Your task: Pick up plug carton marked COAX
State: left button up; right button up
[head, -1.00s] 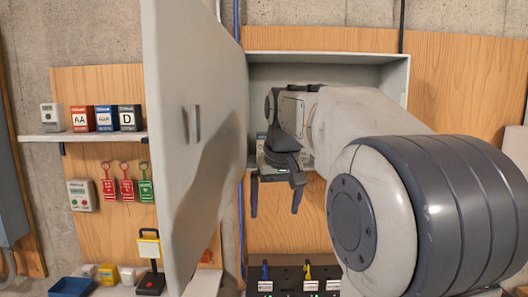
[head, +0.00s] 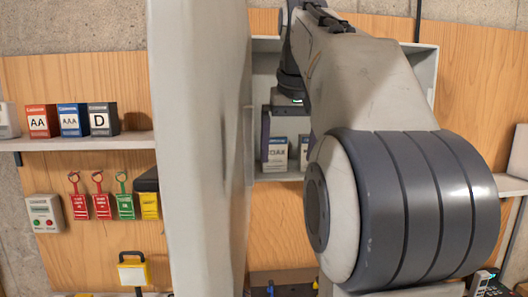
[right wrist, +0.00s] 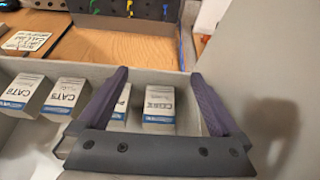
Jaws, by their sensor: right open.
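The COAX carton (right wrist: 160,105) is a small white box with a blue band. In the right wrist view it sits in the grey cabinet between the two fingers of my open right gripper (right wrist: 158,78), with no visible contact. In the head view a white carton (head: 277,154) stands inside the cabinet (head: 425,75) beside one dark finger; its small print looks like COAX. My right gripper (head: 285,135) is at the cabinet opening, its other finger hidden. My left gripper is in neither view.
The CAT6 carton (right wrist: 23,92) and CAT3 carton (right wrist: 65,95) stand in the same row; another carton (right wrist: 121,105) is partly behind a finger. The cabinet door (head: 200,150) stands open at left. A shelf (head: 85,142) holds AA, AAA and D boxes.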

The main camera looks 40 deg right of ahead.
aim_at(275, 137)
jog(key=w+d+p, duration=0.1)
jog(key=w, duration=0.2)
jog(key=w+d+p, duration=0.1)
jog(key=w+p, duration=0.1)
jog(key=w, duration=0.1)
jog(key=w+d+p, duration=0.2)
jog(key=w, duration=0.1)
jog(key=shift+d+r, duration=0.1)
jog(key=shift+r, duration=0.05)
jog(key=shift+w+d+p, duration=0.3)
jog(key=shift+w, duration=0.15)
jog(key=shift+w+d, duration=0.15)
jog(key=shift+w, duration=0.15)
jog(key=p+x, duration=0.1)
jog(key=x, duration=0.4)
jog(key=shift+w+d, duration=0.1)
jog(key=shift+d, duration=0.05)
jog(key=c, duration=1.4)
